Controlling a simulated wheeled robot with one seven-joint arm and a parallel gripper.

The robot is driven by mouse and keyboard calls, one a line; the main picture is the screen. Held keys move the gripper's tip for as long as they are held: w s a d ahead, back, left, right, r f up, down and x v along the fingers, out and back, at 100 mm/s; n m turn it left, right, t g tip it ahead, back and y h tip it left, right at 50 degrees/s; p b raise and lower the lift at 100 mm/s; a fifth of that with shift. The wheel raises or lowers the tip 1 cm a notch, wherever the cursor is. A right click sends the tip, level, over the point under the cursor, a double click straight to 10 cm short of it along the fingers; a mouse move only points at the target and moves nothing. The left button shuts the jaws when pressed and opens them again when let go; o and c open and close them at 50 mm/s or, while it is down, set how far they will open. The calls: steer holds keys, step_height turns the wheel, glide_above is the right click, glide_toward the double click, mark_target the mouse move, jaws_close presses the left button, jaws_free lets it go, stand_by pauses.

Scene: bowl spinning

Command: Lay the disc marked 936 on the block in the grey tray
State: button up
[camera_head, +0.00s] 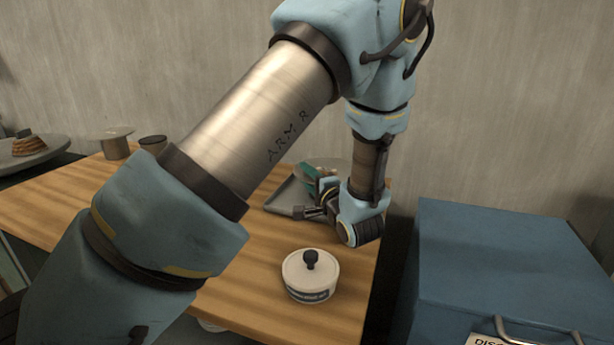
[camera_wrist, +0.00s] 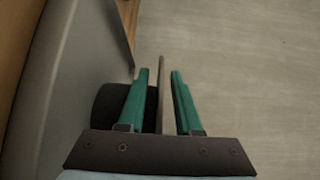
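In the wrist view my gripper (camera_wrist: 160,72) has its two green fingers apart, with a thin pale disc (camera_wrist: 163,92) edge-on between them. A gap shows on each side of the disc. A dark round block (camera_wrist: 108,106) is to the left of the disc, partly behind the left finger. The disc lies close along the block's face; whether they touch I cannot tell. The grey tray (camera_wrist: 55,85) fills the left of this view. In the head view my gripper (camera_head: 312,178) is over the grey tray (camera_head: 283,199), and my arm hides much there. No number is readable.
A white lidded pot (camera_head: 308,278) with a dark knob stands on the wooden table nearer the front. A blue box (camera_head: 510,260) is on the right.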

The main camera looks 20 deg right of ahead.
steer(key=shift+r, duration=0.2)
steer(key=s, duration=0.8)
steer(key=s+d+b, duration=0.1)
steer(key=s, duration=0.3)
